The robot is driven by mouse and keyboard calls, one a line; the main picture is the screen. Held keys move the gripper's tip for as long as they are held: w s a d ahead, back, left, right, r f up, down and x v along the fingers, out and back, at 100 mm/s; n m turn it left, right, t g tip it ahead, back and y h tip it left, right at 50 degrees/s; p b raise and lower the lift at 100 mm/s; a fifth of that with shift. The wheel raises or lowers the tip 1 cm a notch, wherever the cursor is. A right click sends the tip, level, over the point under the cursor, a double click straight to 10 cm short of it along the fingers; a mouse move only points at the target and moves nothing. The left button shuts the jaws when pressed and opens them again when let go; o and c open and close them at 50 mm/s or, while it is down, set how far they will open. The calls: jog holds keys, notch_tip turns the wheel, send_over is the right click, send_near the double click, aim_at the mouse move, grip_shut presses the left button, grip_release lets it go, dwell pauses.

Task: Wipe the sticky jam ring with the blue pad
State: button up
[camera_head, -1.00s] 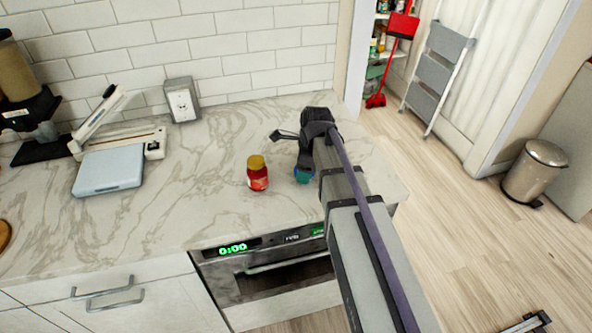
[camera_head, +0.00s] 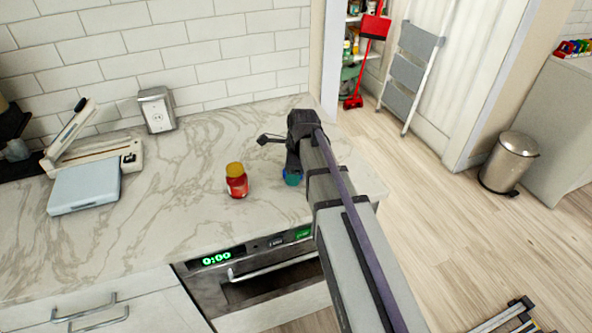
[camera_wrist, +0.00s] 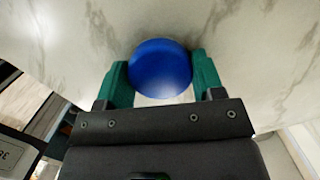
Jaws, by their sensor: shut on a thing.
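My gripper (camera_wrist: 160,80) has its green fingers shut on the round blue pad (camera_wrist: 160,68), one finger on each side. In the head view a bit of the blue pad (camera_head: 293,180) shows below my wrist, near the right end of the marble counter (camera_head: 150,215). I cannot tell whether the pad touches the counter. A red jam jar (camera_head: 237,183) with a yellow lid stands upright on the counter, a little left of my gripper. No jam ring can be made out in either view; my arm and the pad hide part of the counter.
A blue-grey flat scale-like box (camera_head: 85,187) and a white lever device (camera_head: 118,155) stand at the counter's left. An oven (camera_head: 250,285) is under the front edge. The counter left of the jar is clear.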

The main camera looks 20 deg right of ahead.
aim_at(271, 183)
jog(key=shift+a, duration=3.3)
notch_tip(271, 183, up, 6)
jog(key=p, duration=0.6)
jog(key=shift+d, duration=0.15)
notch_tip(271, 183, up, 3)
jog(key=p, duration=0.3)
